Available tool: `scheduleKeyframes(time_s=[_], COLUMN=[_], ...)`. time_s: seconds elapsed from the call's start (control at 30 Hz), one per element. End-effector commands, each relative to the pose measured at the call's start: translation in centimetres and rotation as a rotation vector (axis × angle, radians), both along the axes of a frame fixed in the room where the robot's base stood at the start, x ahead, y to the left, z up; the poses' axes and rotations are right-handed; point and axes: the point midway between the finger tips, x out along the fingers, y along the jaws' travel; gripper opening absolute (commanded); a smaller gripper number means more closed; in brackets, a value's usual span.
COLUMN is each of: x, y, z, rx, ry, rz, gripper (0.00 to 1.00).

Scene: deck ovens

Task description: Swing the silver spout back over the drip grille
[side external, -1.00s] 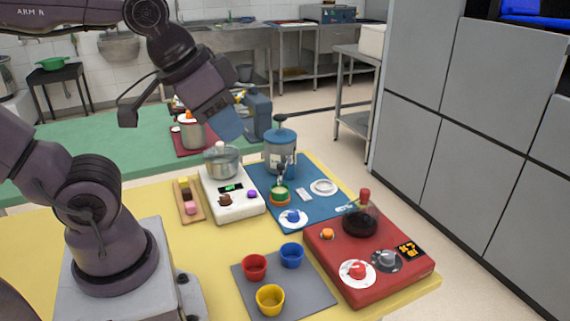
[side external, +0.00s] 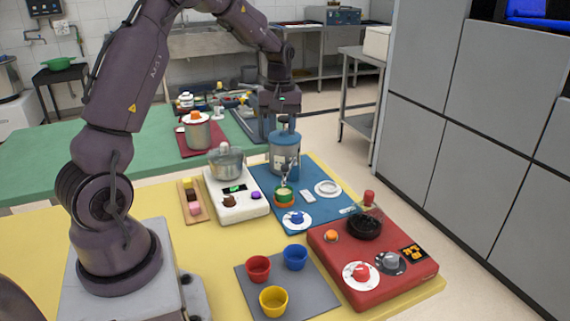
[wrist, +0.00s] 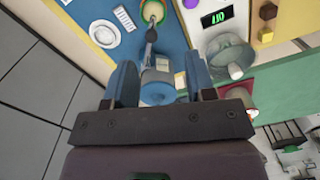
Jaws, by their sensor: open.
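The dispenser (side external: 285,160) is a grey-blue cylinder with a blue lid on the blue mat. Its silver spout (wrist: 151,42) points toward the green cup (side external: 284,194), which also shows in the wrist view (wrist: 153,10). The spout end appears over or beside the cup. A small ribbed white rectangle (wrist: 125,18) lies to the left of the spout in the wrist view; it may be the drip grille, but I cannot be sure. My gripper (wrist: 160,78) is open and points down above the dispenser (side external: 282,118). Its blue fingers appear on either side of the dispenser's top and spout base, holding nothing.
A white round plate (side external: 327,187) and a blue-knobbed dial (side external: 296,219) are on the mat. A white scale with a glass-lidded pot (side external: 226,161) stands left of the dispenser. A red hob unit (side external: 372,268) is at front right. Several coloured cups stand on a grey mat (side external: 309,291).

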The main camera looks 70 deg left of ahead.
Motion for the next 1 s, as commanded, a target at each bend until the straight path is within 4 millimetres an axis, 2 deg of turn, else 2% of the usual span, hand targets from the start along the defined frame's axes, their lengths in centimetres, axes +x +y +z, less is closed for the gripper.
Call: scheduleKeyframes(time_s=[0.03, 0.07, 0.13, 0.23, 0.43, 0.57, 0.8, 1.0], x=[0.8, 1.3, 2.3, 2.8, 2.6, 2.6, 2.5, 2.6], y=[1.4, 1.9, 2.5, 2.7, 2.5, 2.4, 2.4, 2.5], z=[-0.8, -0.9, -0.1, 0.8, -0.1, -2.0, -7.2, -10.5], rx=[0.004, 0.009, 0.021, 0.027, 0.023, 0.021, 0.02, 0.022], ry=[0.005, 0.003, -0.016, -0.032, -0.023, -0.02, -0.02, -0.023], rz=[0.091, 0.144, 0.236, 0.332, 0.401, 0.399, 0.397, 0.396], gripper=[0.5, 0.5, 0.5, 0.5, 0.5, 0.5, 0.5, 0.5])
